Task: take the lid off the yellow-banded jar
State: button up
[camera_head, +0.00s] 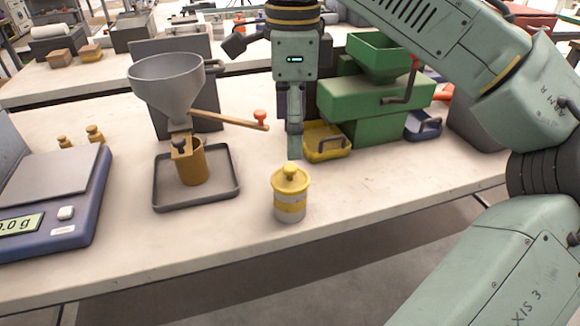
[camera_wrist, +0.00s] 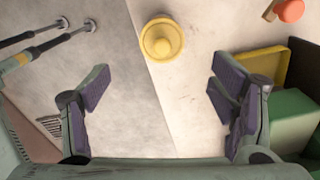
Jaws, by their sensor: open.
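The yellow-banded jar (camera_head: 290,207) stands upright near the front edge of the table, a grey body with yellow bands. Its yellow lid (camera_head: 291,181) with a round knob sits on top. In the wrist view the lid (camera_wrist: 161,40) is seen from above, beyond the fingertips and a little left of the middle between them; it hides the jar body there. My gripper (camera_head: 293,150) points down above and behind the jar in the head view, apart from it. In the wrist view the gripper (camera_wrist: 158,85) has its two purple-padded fingers wide apart with nothing between them.
A grey funnel (camera_head: 168,85) stands over a tan cup (camera_head: 192,165) on a grey tray (camera_head: 230,190) left of the jar. A scale (camera_head: 85,205) is at far left. A green machine (camera_head: 375,105) and yellow bin (camera_head: 325,150) stand behind right. The table right of the jar is clear.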

aim_at(291, 166)
notch_tip(291, 166, down, 3)
jog(key=shift+f, duration=0.1)
jog(key=shift+w+f+p, duration=0.15)
jog(key=shift+f+p, duration=0.45)
jog(key=shift+f, duration=2.05)
jog(key=shift+c, duration=0.5)
jog(key=c, duration=0.8)
